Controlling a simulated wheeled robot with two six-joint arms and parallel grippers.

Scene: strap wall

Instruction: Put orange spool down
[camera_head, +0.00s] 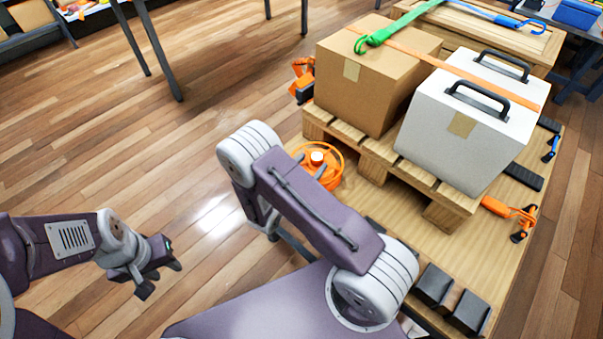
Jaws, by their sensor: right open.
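The orange spool (325,181) lies on the near left part of the wooden table (404,228), beside the slatted pallet. It has a pale round hub, and my right arm hides part of it. My right arm crosses the middle of the view in front of the table, and its gripper is hidden behind the arm links. My left gripper (160,278) hangs over the bare floor at the lower left, well apart from the table. Its dark fingers are spread and nothing is between them.
A cardboard box (366,83) and a white case (455,135) stand on the pallet (369,166), with an orange strap across them. An orange ratchet (508,212) lies at the right. Two dark blocks (433,286) sit at the near edge.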

